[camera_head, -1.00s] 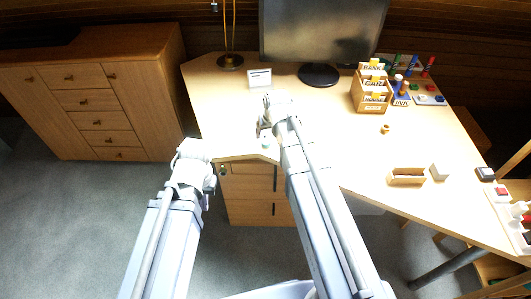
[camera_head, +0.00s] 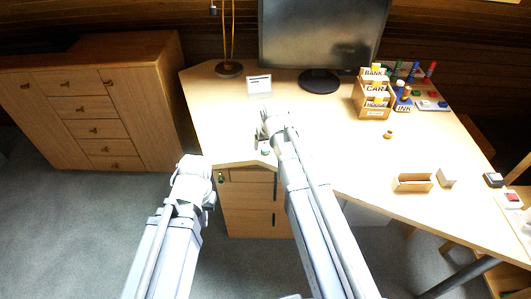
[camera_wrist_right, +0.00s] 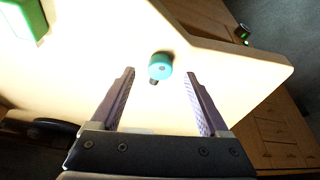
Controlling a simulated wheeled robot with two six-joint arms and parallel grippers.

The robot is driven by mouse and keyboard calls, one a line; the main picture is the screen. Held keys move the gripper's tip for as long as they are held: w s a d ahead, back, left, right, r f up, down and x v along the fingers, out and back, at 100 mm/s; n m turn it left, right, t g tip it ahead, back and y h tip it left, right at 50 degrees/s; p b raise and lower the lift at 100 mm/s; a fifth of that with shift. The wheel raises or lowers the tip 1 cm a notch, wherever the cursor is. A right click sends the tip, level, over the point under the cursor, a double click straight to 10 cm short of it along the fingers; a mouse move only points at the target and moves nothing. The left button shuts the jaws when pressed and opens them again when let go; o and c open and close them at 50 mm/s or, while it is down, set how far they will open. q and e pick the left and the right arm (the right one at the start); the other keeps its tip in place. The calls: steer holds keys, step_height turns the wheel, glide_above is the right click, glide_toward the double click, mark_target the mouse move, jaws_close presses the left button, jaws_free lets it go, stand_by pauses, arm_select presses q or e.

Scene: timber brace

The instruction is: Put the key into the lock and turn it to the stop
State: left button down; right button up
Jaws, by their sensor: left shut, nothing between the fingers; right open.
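The key is a small teal round-headed piece (camera_wrist_right: 160,66) with a dark part below it. It lies on the desk near its front edge and shows as a teal spot in the head view (camera_head: 265,151). My right gripper (camera_wrist_right: 160,74) is open above the desk, with the key visible between its fingers; I cannot tell their height gap. The lock is a dark fitting with a green mark (camera_wrist_right: 243,32), on the drawer unit front below the desk edge (camera_head: 221,178). My left gripper (camera_head: 208,192) is left of the drawer unit, its fingers hardly visible.
A green block (camera_wrist_right: 26,18) lies on the desk. A white card (camera_head: 259,85), a monitor (camera_head: 320,35) and a wooden card box (camera_head: 374,98) stand farther back. A small wooden tray (camera_head: 412,183) lies to the right. The desk's middle is mostly clear.

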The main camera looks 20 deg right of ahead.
mark_target(266, 147)
steer(key=b+x, duration=0.1)
steer(key=x, duration=0.1)
steer(key=shift+f, duration=0.3)
steer(key=shift+r, duration=0.1)
jaws_close()
